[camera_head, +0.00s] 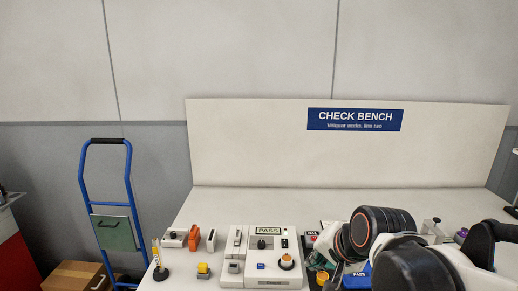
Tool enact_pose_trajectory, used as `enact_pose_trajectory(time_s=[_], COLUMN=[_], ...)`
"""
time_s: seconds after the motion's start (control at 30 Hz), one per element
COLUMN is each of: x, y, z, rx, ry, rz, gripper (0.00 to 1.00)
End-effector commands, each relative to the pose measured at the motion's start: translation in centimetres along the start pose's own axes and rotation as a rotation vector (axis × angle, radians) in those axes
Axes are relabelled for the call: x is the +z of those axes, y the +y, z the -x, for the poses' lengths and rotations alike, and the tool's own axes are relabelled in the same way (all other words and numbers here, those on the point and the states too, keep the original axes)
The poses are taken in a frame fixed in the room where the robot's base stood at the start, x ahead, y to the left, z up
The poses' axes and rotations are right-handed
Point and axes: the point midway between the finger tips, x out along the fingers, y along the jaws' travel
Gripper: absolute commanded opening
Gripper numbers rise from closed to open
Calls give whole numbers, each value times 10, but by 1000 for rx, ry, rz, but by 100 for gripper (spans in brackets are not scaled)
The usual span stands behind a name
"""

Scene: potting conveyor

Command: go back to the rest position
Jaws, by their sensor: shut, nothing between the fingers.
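My arm reaches in from the lower right, over the right part of the bench (290,197). My gripper (336,274) shows only in part, as a small dark shape below the wrist, pointing down at the bench. It is shut with nothing in it. It is beside a white tester (266,268) whose display reads PASS. A blue tray (357,278) marked PASS is just right of the gripper, partly hidden by my arm.
Left of the tester stand small parts, among them an orange block (194,237), a yellow-topped block (203,270) and a marker on a stand (159,262). A blue hand truck (129,205) and cardboard boxes (76,276) are on the floor at left. The air above the bench's left half is clear.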

Motion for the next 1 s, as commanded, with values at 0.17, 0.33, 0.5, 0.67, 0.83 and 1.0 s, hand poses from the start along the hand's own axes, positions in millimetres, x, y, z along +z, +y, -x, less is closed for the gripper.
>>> enact_pose_trajectory(time_s=[0.17,0.33,0.5,0.67,0.83,1.0], x=[16,31,43,46,46,46], y=[41,77,102,110,111,111], z=[38,64,78,83,83,83], rx=[62,124,169,188,189,188], ry=[33,48,49,49,49,49], rz=[254,485,644,705,712,711], gripper=[0,0,0,0,0,0])
